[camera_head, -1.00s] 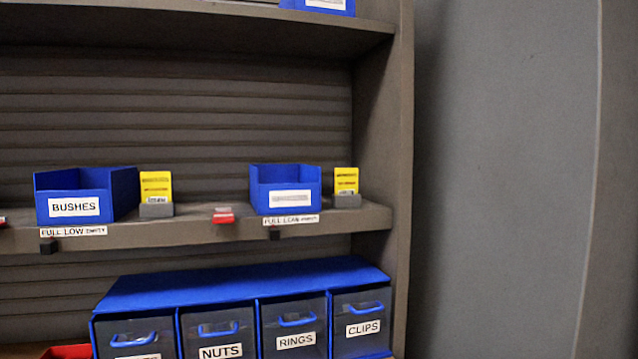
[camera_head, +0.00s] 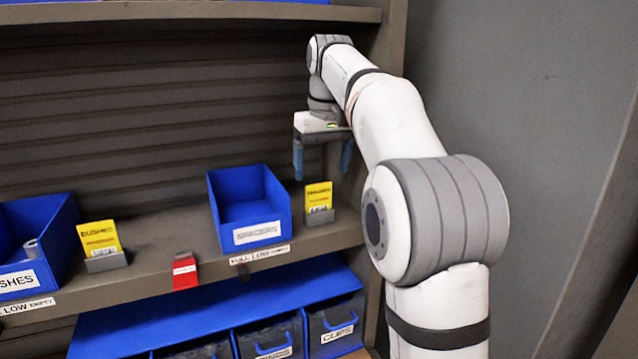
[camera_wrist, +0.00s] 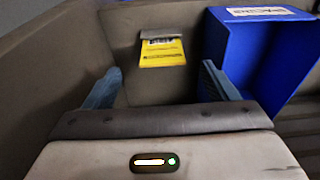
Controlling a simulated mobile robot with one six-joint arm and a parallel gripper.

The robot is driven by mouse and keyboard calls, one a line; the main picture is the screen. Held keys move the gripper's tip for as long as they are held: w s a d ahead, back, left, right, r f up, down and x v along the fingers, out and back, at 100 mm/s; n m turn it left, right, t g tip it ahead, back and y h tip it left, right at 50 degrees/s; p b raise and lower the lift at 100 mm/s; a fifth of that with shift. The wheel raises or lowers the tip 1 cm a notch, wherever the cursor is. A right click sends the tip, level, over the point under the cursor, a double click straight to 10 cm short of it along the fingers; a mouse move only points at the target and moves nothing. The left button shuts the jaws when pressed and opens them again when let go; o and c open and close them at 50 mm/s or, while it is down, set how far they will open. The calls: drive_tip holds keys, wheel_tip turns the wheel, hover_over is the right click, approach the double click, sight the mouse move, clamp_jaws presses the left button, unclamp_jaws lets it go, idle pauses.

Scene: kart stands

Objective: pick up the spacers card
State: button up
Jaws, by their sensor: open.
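The spacers card (camera_head: 318,196) is a yellow card standing in a grey holder (camera_head: 319,217) on the shelf, just right of the blue spacers bin (camera_head: 249,208). My gripper (camera_head: 322,172) is open and empty, pointing down above the card and somewhat behind or over it. In the wrist view the card (camera_wrist: 162,54) shows beyond and between my two blue fingers (camera_wrist: 160,85), with its holder (camera_wrist: 160,34) at its upper edge. The fingers do not touch the card. The bin (camera_wrist: 250,60) stands close beside the right finger.
A second yellow card (camera_head: 99,237) stands in a holder beside the bushes bin (camera_head: 38,245). A red tag (camera_head: 184,271) sits on the shelf edge (camera_head: 215,262). An upper shelf (camera_head: 200,14) is overhead, and a side panel is close on the right.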

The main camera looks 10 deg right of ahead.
sight(318, 188)
drive_tip(key=f, duration=0.2)
drive_tip(key=w+f, duration=0.1)
drive_tip(key=f, duration=0.3)
drive_tip(key=shift+w+a+f, duration=0.1)
drive_tip(key=shift+w+a, duration=0.15)
drive_tip(key=shift+a, duration=0.05)
drive_tip(key=shift+f, duration=0.5)
drive_tip(key=shift+c, duration=0.4)
drive_tip(key=c, duration=1)
drive_tip(key=shift+o, duration=0.2)
drive_tip(key=shift+r, duration=0.1)
